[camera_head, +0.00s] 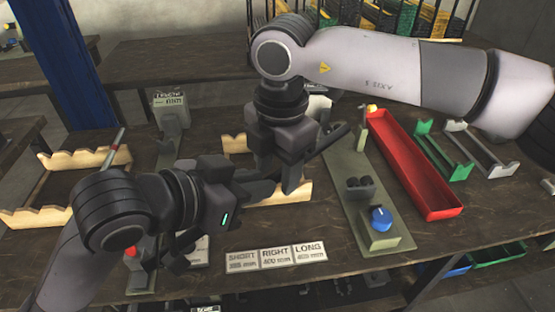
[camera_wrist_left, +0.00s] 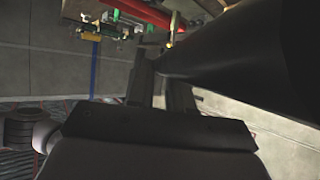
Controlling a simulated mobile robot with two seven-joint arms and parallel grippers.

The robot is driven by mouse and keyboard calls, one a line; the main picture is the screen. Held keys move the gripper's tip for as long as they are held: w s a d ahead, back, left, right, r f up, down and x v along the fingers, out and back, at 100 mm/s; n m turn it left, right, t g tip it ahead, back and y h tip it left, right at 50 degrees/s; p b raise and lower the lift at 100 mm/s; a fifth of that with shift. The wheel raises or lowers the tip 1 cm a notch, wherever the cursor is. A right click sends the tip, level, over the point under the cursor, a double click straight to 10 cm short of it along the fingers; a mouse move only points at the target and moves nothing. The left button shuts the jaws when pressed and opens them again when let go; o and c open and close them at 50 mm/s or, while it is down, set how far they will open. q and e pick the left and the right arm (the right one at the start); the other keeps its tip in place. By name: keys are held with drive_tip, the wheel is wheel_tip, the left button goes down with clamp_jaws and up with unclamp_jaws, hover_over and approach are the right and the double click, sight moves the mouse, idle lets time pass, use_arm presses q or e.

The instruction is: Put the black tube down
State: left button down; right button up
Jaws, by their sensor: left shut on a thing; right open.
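The black tube (camera_head: 262,187) shows as a dark shape between my two grippers in the head view, partly hidden by them. In the left wrist view a large dark round body, which looks like the tube (camera_wrist_left: 240,55), runs from the upper right towards the fingers. My left gripper (camera_head: 238,188) is shut on it above the workbench; its fingers also show in the left wrist view (camera_wrist_left: 165,92). My right gripper (camera_head: 305,165) is open, close to the right of the left one. Whether it touches the tube cannot be told.
Label plates (camera_head: 276,256) lie at the bench front. A green press plate with a blue knob (camera_head: 381,218), a red tray (camera_head: 412,165), a green rack (camera_head: 443,152) and a grey rack (camera_head: 482,150) stand right. Wooden cradles (camera_head: 40,213) stand left. A blue post (camera_head: 72,65) rises behind.

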clamp_jaws()
use_arm(q)
drive_tip(key=c, duration=0.9)
unclamp_jaws()
drive_tip(key=shift+c, duration=0.2)
